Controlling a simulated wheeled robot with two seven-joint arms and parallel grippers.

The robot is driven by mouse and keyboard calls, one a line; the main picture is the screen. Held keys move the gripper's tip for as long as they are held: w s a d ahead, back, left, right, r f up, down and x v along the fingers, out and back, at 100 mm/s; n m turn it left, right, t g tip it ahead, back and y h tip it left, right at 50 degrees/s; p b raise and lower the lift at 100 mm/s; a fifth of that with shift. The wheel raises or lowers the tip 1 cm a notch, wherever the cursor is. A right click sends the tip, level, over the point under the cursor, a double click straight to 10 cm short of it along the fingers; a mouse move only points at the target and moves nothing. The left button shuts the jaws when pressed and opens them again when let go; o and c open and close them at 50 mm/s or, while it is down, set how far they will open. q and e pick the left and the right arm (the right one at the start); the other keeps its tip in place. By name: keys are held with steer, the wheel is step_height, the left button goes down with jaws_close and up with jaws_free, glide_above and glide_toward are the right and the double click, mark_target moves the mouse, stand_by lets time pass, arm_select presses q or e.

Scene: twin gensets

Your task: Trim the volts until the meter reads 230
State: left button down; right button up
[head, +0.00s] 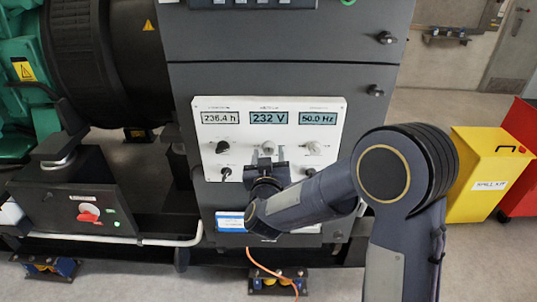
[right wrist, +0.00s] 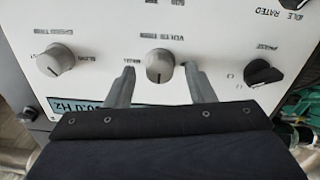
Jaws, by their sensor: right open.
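The white control panel (head: 200,185) stands in the middle of the head view. Its centre meter (head: 268,118) reads 232 V. The volts trim knob (head: 268,148) is a grey knob below that meter, partly hidden by my right gripper (head: 266,163). In the right wrist view the volts trim knob (right wrist: 160,65) sits between the two fingers of my right gripper (right wrist: 159,74). The fingers are open, one on each side of the knob, with visible gaps. My left gripper is not in view.
The speed trim knob (right wrist: 54,60) and a black selector (right wrist: 263,73) flank the volts knob. The panel also shows 236.4 h (head: 219,118) and 50.0 Hz (head: 318,118). A yellow spill kit bin (head: 485,178) stands at right.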

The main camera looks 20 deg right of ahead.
steer(key=c, duration=1)
steer(key=shift+o, duration=0.2)
steer(key=shift+r+n+p, duration=0.1)
steer(key=shift+n+p, duration=0.35)
steer(key=shift+n, duration=1.05)
steer(key=o, duration=1)
steer(key=shift+c, duration=0.2)
